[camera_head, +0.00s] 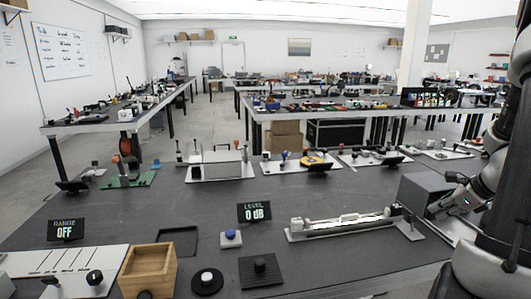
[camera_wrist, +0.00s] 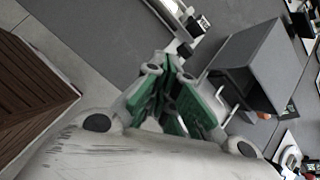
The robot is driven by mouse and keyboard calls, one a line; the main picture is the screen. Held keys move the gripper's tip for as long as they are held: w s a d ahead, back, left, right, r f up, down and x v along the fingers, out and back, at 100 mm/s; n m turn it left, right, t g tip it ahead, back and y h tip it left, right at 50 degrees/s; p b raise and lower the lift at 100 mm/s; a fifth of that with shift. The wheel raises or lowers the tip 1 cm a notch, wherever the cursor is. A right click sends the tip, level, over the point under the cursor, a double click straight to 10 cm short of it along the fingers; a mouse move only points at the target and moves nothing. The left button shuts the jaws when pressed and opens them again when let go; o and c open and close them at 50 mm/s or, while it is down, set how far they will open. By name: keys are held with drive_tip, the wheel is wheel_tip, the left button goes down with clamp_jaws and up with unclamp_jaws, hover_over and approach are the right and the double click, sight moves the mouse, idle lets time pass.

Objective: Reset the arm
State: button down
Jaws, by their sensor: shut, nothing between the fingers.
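My arm comes down along the right edge of the camera_head view. My gripper (camera_wrist: 168,70) shows in the wrist view, its pale fingers with green inner sides converging at the tips, with nothing held. In the wrist view it is beside the grey box (camera_wrist: 252,62), which has a handle-like bar on its near side. In the camera_head view the same grey box (camera_head: 420,187) stands at the right of the dark table (camera_head: 200,212), partly hidden by my arm. I cannot tell whether the fingers touch the box.
A fixture with a pale rail (camera_head: 345,221) lies left of the box. The table's middle is mostly clear.

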drive_tip(key=s+a+r+n+g+h, duration=0.1)
drive_tip(key=s+a+r+n, duration=0.7)
drive_tip(key=n, duration=0.6)
drive_tip(key=s+a+r+n+g+h, duration=0.1)
drive_tip(key=s+a+r+n, duration=0.8)
drive_tip(key=a+n, duration=0.4)
drive_tip(key=shift+s+n, duration=0.2)
drive_tip(key=shift+n, duration=0.7)
